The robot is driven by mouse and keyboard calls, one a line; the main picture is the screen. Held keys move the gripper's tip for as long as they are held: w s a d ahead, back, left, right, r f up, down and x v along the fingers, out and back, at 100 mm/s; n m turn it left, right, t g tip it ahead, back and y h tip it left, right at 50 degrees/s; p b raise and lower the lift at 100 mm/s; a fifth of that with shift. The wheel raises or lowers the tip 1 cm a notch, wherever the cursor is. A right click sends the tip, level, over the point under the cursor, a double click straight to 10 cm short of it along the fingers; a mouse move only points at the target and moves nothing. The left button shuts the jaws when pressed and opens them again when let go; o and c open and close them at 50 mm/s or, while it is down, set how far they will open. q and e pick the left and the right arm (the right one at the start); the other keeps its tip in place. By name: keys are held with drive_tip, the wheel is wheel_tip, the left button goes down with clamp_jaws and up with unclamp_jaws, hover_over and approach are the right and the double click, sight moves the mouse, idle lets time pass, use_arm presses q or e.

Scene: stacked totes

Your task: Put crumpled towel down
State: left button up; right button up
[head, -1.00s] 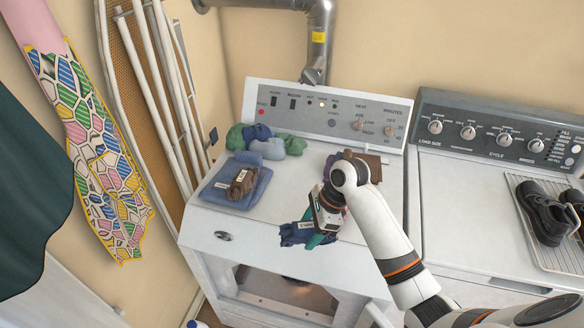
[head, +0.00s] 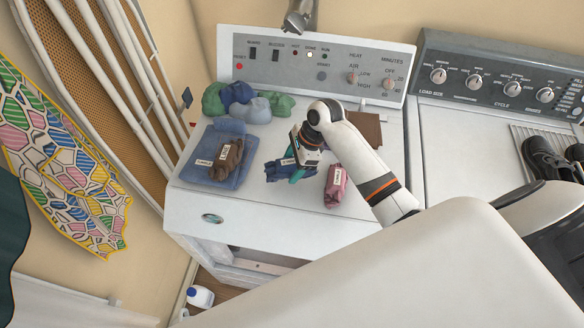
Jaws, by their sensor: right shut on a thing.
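The crumpled dark blue towel (head: 280,170) with a white tag is at the middle of the dryer top (head: 262,207). My right gripper (head: 297,173) reaches down from the right and is shut on the towel's right side. The towel is on or just above the white surface; I cannot tell whether it touches. The jaws partly hide it. My left gripper is not in view.
A folded blue towel (head: 205,180) with a crumpled brown cloth (head: 229,158) on it lies left. A pink tagged cloth (head: 336,186) is close on the right. Behind are several bundled cloths (head: 258,110) and a brown folded cloth (head: 367,127). Free room lies in front.

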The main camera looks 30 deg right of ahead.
sight(292, 173)
drive_tip(key=f, duration=0.3)
drive_tip(key=shift+w+f+p, duration=0.2)
drive_tip(key=shift+p, duration=0.1)
drive_tip(key=shift+s+f, duration=0.1)
drive_tip(key=shift+f, duration=0.2)
drive_tip(key=shift+f, duration=0.1)
drive_tip(key=o, duration=1.1)
drive_tip(key=shift+f, duration=0.1)
drive_tip(key=shift+o, duration=0.2)
drive_tip(key=b+v, duration=0.2)
drive_tip(key=v, duration=1)
drive_tip(key=shift+r, duration=0.2)
